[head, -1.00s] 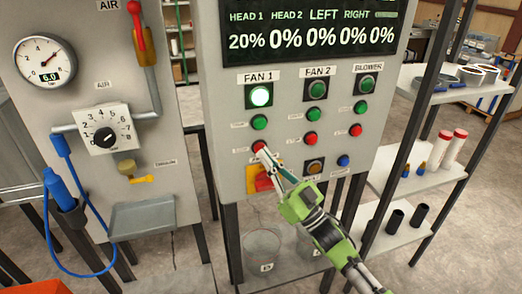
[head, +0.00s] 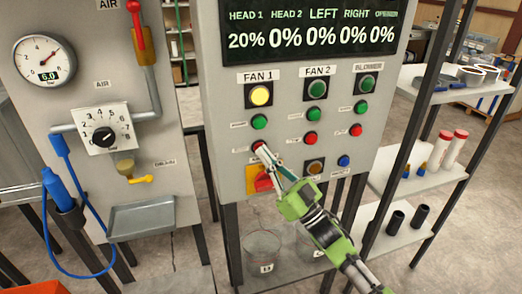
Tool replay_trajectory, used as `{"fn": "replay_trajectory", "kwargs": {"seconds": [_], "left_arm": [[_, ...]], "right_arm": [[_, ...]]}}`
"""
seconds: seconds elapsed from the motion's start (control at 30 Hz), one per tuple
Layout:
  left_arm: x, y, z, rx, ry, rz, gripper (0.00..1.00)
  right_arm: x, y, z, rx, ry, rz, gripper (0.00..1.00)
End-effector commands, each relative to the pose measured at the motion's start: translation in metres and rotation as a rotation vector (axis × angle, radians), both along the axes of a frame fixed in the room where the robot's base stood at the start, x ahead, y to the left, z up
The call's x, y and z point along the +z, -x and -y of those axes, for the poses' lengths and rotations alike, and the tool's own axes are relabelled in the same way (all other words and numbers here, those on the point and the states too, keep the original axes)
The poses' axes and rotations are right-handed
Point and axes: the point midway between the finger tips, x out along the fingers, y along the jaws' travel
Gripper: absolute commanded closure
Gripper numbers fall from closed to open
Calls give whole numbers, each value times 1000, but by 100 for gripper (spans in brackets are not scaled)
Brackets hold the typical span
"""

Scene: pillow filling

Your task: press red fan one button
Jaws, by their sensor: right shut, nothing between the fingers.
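The red FAN 1 button (head: 257,146) is in the left column of the grey control panel (head: 232,190), below a green button (head: 260,122). The FAN 1 lamp (head: 261,96) at the top of that column glows yellow. My right gripper (head: 265,153) is shut and empty. Its tip is at the red FAN 1 button and covers part of it; I cannot tell how far the button is pushed in. My left gripper is not in view.
A yellow plate with a red switch (head: 263,182) is just below the fingertips. Red buttons for FAN 2 (head: 310,138) and BLOWER (head: 356,130) are to the right. A display (head: 310,30) above reads 20% under HEAD 1. A shelf rack (head: 420,170) stands at right.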

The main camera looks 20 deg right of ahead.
Motion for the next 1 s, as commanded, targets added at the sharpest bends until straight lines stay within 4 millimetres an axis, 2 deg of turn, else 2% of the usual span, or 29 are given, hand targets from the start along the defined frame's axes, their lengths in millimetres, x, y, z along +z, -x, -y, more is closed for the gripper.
{"fn": "replay_trajectory", "kwargs": {"seconds": [0.23,0.53,0.87,1.0], "left_arm": [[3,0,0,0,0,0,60],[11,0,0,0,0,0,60],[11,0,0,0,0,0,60],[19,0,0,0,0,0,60]], "right_arm": [[1,3,0,-1,0,-1,100],[1,18,1,-1,1,0,100],[0,20,1,-1,1,0,100],[1,30,1,1,0,-1,100]]}}
